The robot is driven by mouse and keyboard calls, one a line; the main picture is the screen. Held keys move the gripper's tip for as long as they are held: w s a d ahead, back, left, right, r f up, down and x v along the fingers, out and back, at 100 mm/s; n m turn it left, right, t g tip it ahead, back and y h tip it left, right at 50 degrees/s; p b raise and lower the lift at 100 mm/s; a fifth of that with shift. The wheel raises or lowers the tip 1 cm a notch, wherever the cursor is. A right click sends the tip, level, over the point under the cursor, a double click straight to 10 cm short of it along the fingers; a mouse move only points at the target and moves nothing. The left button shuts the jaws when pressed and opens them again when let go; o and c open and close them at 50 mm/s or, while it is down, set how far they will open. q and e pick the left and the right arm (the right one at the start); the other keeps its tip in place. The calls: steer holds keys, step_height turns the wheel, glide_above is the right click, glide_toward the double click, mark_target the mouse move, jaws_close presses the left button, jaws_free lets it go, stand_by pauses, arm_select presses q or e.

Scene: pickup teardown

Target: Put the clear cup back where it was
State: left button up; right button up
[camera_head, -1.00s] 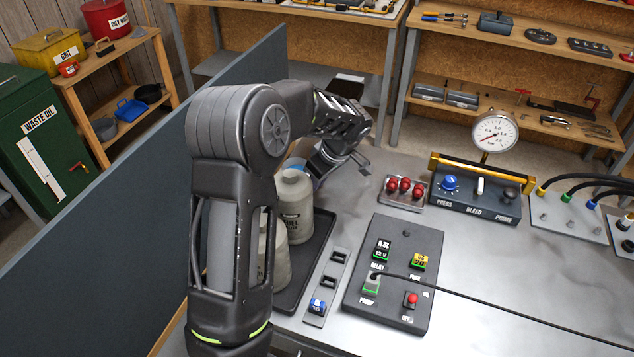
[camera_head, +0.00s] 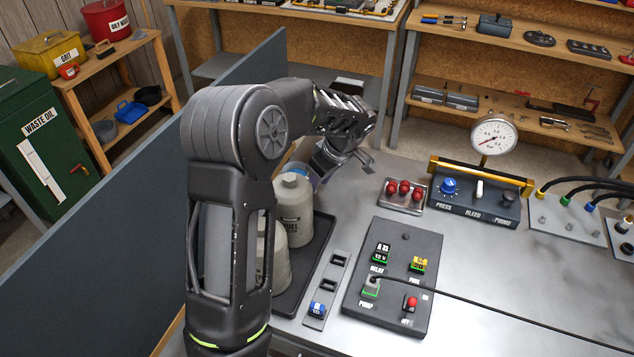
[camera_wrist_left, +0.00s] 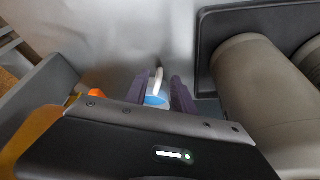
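My left gripper (camera_head: 343,166) is low over the bench, just beyond the black tray with the bottles. In the left wrist view its two dark fingers (camera_wrist_left: 164,92) are apart. A small thing with a pale curved edge and a blue part (camera_wrist_left: 156,98) shows between them. It may be the clear cup, but its outline is mostly hidden. I cannot tell whether the fingers touch it. In the head view a bluish patch (camera_head: 295,167) shows behind the rear bottle, beside the gripper. My right gripper is not in view.
Pale bottles (camera_head: 294,212) stand in the black tray (camera_head: 312,262), close to my left arm. A grey partition (camera_head: 95,240) stands left of the arm. A switch panel (camera_head: 400,325), a red-knobbed block (camera_head: 403,204) and a gauge unit (camera_head: 475,205) are to the right. Clear bench lies between.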

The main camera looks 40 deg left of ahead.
arm_select(q)
steer(key=p+v, duration=0.2)
steer(key=v, duration=0.7)
steer(key=shift+d+r+p, duration=0.15)
steer(key=shift+r+p, duration=0.25)
steer(key=shift+f, duration=0.1)
stand_by(0.4)
